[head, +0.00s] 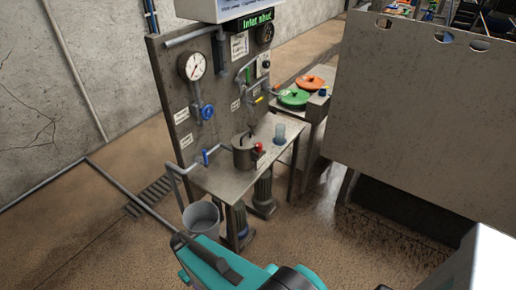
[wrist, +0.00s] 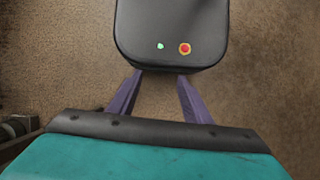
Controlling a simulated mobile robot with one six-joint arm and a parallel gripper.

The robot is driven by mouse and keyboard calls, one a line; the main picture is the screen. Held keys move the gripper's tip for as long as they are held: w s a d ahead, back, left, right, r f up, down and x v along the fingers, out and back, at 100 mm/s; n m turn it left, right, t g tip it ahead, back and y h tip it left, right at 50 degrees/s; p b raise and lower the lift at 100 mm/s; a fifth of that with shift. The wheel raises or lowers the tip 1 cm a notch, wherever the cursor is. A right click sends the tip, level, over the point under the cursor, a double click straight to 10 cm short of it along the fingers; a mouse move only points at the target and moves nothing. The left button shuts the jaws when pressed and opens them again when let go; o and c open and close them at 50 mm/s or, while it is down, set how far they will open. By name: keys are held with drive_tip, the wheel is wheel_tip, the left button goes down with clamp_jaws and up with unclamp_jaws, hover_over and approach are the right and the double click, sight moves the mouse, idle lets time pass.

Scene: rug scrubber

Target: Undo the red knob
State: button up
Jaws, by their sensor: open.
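The red knob (head: 259,147) is small in the head view. It sits at the right side of a round grey metal vessel (head: 243,158) on the metal bench (head: 222,181). My gripper (wrist: 160,80) shows in the wrist view with its two purple fingers spread apart and nothing between them. It points down over the brown floor, away from the bench. The knob is not in the wrist view. My teal arm (head: 205,262) lies at the bottom of the head view, in front of the bench and well apart from the knob.
A backboard (head: 168,92) behind the bench carries a gauge (head: 193,66), a blue valve wheel (head: 207,112) and pipes. A clear cup (head: 279,133) stands right of the vessel. A grey bucket (head: 201,216) is at the bench's left end. A large panel (head: 420,110) blocks the right.

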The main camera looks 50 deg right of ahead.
drive_tip(key=s+a+f+b, duration=0.3)
drive_tip(key=s+a+f, duration=0.3)
drive_tip(key=s+f, duration=0.1)
drive_tip(key=shift+n+g, duration=0.3)
drive_tip(key=shift+n, duration=0.1)
drive_tip(key=shift+a+f, duration=0.1)
drive_tip(key=c, duration=0.4)
drive_tip(key=shift+o, duration=0.2)
